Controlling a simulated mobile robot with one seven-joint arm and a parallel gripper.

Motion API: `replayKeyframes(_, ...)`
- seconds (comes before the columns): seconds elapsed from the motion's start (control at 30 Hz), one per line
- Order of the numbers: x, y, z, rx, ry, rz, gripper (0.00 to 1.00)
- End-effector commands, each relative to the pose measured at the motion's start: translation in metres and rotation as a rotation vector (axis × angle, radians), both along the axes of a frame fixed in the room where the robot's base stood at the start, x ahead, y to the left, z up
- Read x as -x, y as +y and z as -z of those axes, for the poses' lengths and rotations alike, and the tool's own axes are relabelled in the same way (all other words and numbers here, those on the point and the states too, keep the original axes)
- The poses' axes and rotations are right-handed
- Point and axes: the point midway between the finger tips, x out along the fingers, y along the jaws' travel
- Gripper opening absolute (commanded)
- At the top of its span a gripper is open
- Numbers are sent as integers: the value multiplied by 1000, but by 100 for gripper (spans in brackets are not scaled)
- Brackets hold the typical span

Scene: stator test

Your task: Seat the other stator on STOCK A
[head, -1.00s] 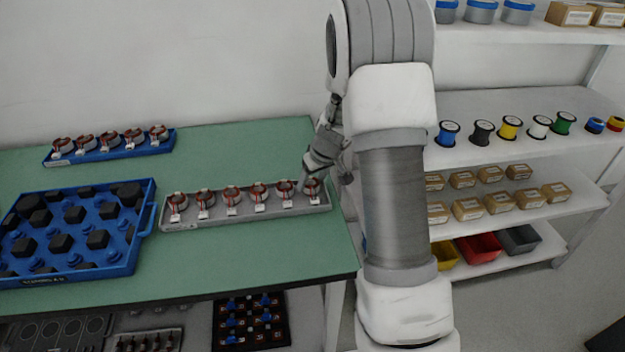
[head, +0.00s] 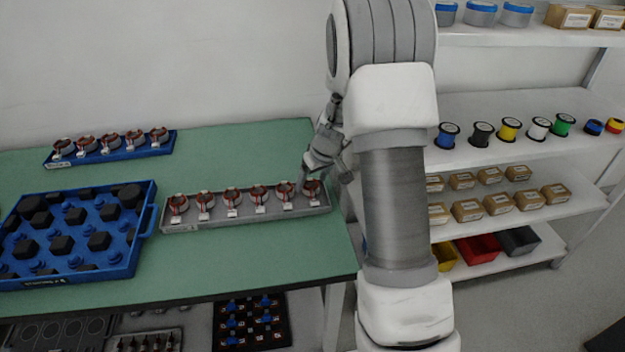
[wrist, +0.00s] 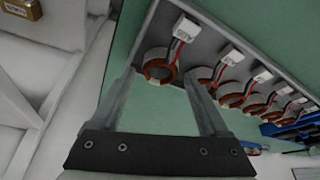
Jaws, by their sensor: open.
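A grey tray (head: 245,214) on the green table holds a row of several copper-red ring stators with white tags. My gripper (head: 311,184) is low over the tray's right end, at the last stator (head: 313,189). In the wrist view the open fingers (wrist: 159,75) stand on either side of that stator (wrist: 158,67), with nothing gripped; I cannot tell whether they touch it. A blue tray (head: 110,155) at the back left holds another row of stators (head: 109,142). I cannot read which tray is STOCK A.
A large blue tray (head: 75,278) with dark, knobbed parts sits at the left of the green table (head: 240,260). Shelves (head: 500,165) with spools, boxes and bins stand at the right. The table in front of the grey tray is clear.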

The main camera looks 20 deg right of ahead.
Motion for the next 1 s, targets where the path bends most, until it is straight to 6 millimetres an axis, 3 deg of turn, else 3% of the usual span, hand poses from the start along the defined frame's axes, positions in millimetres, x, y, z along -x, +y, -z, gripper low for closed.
replayKeyframes(0.7,0,0,-38,1,-1,0,79)
replayKeyframes(1.0,0,0,-41,0,0,1,79)
